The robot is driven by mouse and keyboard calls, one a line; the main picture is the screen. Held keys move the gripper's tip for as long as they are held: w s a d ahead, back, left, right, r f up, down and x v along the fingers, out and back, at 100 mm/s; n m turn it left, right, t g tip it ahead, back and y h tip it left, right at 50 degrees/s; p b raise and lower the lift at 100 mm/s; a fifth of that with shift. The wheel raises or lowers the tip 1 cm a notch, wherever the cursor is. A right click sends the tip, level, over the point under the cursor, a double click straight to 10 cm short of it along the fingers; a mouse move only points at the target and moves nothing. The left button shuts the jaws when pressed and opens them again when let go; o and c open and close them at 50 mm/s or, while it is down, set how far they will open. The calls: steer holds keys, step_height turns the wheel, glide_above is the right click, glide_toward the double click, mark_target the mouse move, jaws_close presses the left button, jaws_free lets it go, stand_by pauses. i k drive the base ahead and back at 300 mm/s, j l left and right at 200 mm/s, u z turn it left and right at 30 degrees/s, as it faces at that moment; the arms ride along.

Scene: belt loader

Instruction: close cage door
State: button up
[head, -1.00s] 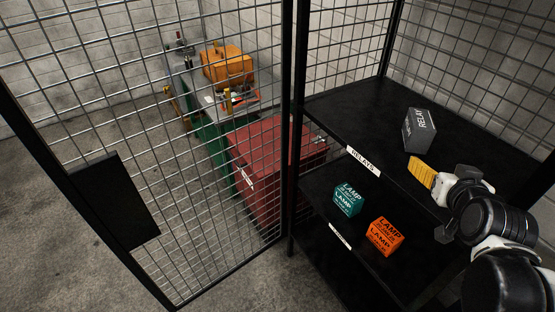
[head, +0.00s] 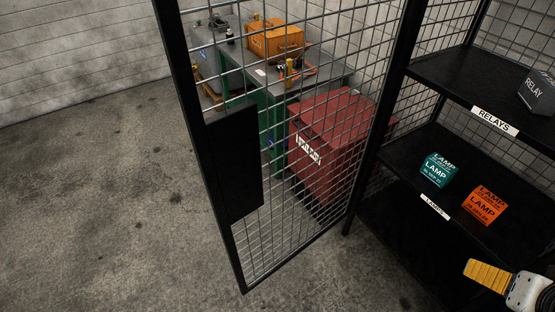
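The cage door (head: 183,90) is a wire mesh panel in a black frame, with a black plate (head: 235,165) on its free edge. It stands open, swung out from the black post at the left side of the shelving. My gripper (head: 488,275) is at the lower right, in front of the shelves and well apart from the door. Its yellow finger part points left. I see nothing held in it, but its finger gap cannot be made out.
Black shelves hold a grey relay box (head: 538,92), a teal lamp box (head: 438,168) and an orange lamp box (head: 483,206). Behind the door mesh are a red bin (head: 335,135) and a green workbench with an orange case (head: 275,40). Concrete floor (head: 90,210) is clear at left.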

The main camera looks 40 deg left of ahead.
mark_target(227, 145)
steer(key=k+j+z, duration=0.1)
steer(key=j, duration=0.3)
steer(key=k+j, duration=0.1)
steer(key=j, duration=0.35)
steer(key=k+j+z, duration=0.15)
steer(key=j, duration=0.25)
steer(key=k+j+z, duration=0.1)
steer(key=j, duration=0.3)
steer(key=k+j+z, duration=0.1)
steer(key=j, duration=0.3)
steer(key=k+j, duration=0.15)
steer(key=j, duration=0.25)
steer(key=k+j+z, duration=0.15)
steer(key=j, duration=0.2)
steer(key=k+j+z, duration=0.1)
steer(key=j, duration=0.25)
steer(key=k, duration=0.1)
